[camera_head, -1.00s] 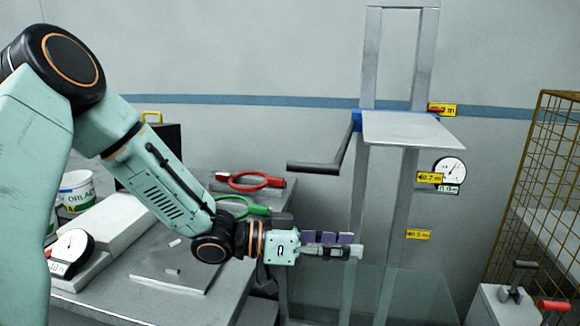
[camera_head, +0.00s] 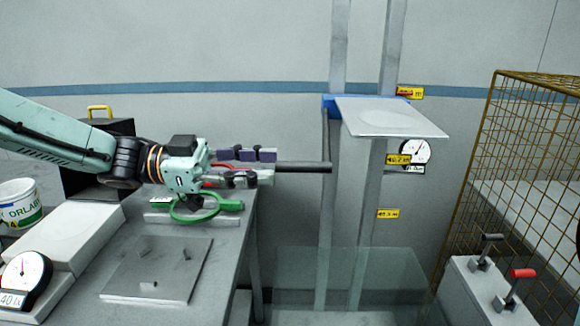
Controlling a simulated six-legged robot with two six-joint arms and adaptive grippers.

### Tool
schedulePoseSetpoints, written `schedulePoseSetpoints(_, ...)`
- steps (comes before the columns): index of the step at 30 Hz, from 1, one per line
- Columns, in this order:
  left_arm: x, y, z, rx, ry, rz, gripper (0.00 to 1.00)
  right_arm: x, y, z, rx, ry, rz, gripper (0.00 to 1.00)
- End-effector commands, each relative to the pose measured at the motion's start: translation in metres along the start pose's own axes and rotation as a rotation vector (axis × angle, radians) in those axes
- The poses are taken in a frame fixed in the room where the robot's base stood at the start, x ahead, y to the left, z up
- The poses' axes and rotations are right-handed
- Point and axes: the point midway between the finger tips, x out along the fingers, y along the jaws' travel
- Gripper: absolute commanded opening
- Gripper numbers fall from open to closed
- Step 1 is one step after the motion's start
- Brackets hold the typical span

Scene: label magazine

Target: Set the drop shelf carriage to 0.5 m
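The drop shelf carriage has a pale flat plate (camera_head: 392,118) and a blue bracket (camera_head: 330,101) on two grey upright rails. It stands near the top yellow label (camera_head: 410,92), above the middle label (camera_head: 398,160) and the lowest label (camera_head: 388,213). The lowest appears to read 0.5 m. A crank arm runs down from the bracket to a dark horizontal handle (camera_head: 305,167). My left gripper (camera_head: 265,167) is open, purple-padded finger above and grey finger below. The handle's left end is at the fingertips, between their heights; contact is unclear. My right gripper is out of view.
A round dial (camera_head: 415,151) is beside the rails. A grey bench (camera_head: 190,310) at left holds a green ring tool (camera_head: 195,209), a flat plate (camera_head: 160,270) and a white bucket (camera_head: 20,203). A wire cage (camera_head: 497,130) and a lever box (camera_head: 475,290) are at right.

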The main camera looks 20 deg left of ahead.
Motion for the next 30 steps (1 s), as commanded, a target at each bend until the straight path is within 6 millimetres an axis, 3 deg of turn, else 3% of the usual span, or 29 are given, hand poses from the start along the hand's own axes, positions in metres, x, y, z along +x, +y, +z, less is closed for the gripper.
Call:
schedulePoseSetpoints(15,0.05,-0.001,0.002,-0.001,-0.003,0.0,0.39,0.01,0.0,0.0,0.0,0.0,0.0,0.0)
schedulePoseSetpoints(29,0.055,-0.002,0.001,0.0,0.0,-0.004,0.39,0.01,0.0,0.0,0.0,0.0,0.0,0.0)
schedulePoseSetpoints(30,0.055,-0.002,0.001,0.0,0.0,-0.004,0.36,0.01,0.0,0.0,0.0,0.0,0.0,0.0)
